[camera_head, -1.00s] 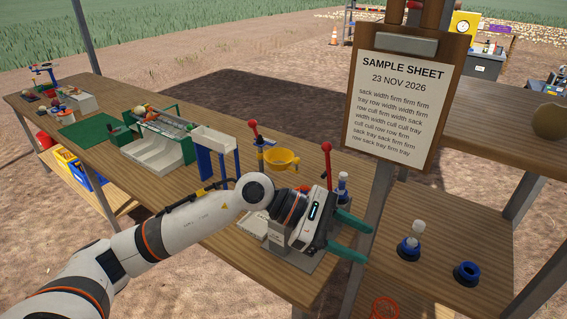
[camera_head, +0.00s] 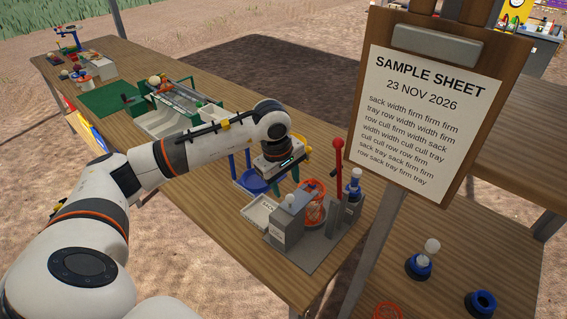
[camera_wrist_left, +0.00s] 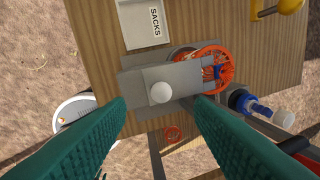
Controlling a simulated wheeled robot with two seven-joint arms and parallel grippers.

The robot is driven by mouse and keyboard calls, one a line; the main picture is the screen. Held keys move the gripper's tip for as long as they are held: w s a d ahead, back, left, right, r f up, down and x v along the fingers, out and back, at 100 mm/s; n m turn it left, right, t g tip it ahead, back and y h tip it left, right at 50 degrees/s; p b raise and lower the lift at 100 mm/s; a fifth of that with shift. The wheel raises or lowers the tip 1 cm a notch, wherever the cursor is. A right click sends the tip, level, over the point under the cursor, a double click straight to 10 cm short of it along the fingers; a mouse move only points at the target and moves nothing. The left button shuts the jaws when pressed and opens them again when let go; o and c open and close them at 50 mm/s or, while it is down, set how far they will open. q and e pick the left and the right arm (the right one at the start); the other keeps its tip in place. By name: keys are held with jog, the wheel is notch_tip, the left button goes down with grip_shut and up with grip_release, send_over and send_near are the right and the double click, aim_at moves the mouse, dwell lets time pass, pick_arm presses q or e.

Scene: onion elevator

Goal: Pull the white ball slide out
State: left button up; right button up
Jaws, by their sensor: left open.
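The white ball (camera_head: 290,200) is the knob of the slide, on top of a grey box (camera_head: 287,226) at the near end of the bench. In the left wrist view the white ball (camera_wrist_left: 160,92) sits on a flat grey plate (camera_wrist_left: 172,82). My left gripper (camera_head: 290,182) has green fingers pointing down and is open above the box. In the left wrist view the ball shows between the open fingers and appears apart from both. My right gripper is not in view.
An orange-red reel (camera_head: 315,200), a red-handled lever (camera_head: 338,165) and a blue bottle-like part (camera_head: 353,186) stand close beside the box. A white SACKS tray (camera_head: 262,213) lies to its left. A clipboard (camera_head: 425,105) hangs at the right.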

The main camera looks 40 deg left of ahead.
aim_at(289, 196)
pick_arm(q)
jog(key=f, duration=0.2)
jog(key=w+f+p, duration=0.1)
jog(key=f, duration=0.1)
jog(key=shift+d+f, duration=0.1)
jog(key=shift+d, duration=0.05)
jog(key=shift+f, duration=0.35)
jog(key=shift+w+f, duration=0.1)
jog(key=shift+f, duration=0.35)
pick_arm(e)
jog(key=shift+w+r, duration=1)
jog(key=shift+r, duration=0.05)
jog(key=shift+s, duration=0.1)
pick_arm(q)
grip_shut()
jog(key=shift+s, duration=2.55)
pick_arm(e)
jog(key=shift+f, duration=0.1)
